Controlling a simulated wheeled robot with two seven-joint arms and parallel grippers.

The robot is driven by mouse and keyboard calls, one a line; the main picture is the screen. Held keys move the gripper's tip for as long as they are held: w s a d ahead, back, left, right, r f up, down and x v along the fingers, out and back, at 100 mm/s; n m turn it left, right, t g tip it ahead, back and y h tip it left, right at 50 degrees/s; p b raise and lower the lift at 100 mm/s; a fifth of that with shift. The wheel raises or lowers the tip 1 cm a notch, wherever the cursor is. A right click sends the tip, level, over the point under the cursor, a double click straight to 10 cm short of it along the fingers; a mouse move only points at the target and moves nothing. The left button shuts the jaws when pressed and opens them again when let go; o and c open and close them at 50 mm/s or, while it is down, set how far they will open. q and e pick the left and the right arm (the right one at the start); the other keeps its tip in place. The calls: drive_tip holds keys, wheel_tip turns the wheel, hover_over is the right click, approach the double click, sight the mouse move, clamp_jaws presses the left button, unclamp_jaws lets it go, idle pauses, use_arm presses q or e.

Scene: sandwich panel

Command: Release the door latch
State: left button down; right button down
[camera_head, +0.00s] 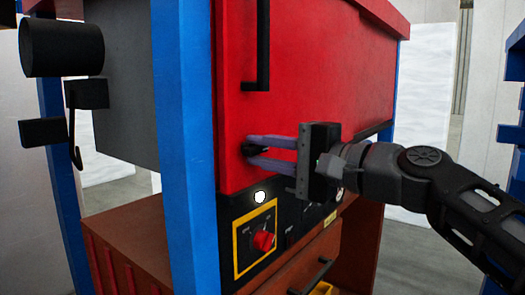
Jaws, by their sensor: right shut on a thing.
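The red door (315,75) of the panel fills the upper middle of the view and looks closed. The door latch (258,149) is a small dark knob low on the door's left side. My right gripper (251,151) reaches in from the right with its two purple-grey fingers above and below the latch, shut on it. The fingers partly cover the latch, so its exact turn is hard to tell. My left gripper is not in view.
A long black handle (263,45) stands upright above the latch. A blue post (182,150) stands close to the left. A brown drawer (310,265) is underneath.

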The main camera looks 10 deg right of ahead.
drive_tip(key=c, duration=1.4)
unclamp_jaws()
drive_tip(key=shift+c, duration=0.2)
drive_tip(key=shift+s+d, duration=0.1)
drive_tip(key=shift+d, duration=0.05)
drive_tip(key=b+v, duration=0.1)
drive_tip(key=v, duration=0.6)
drive_tip(key=shift+s+b, duration=0.2)
drive_tip(key=shift+b, duration=0.1)
drive_tip(key=shift+d, duration=0.15)
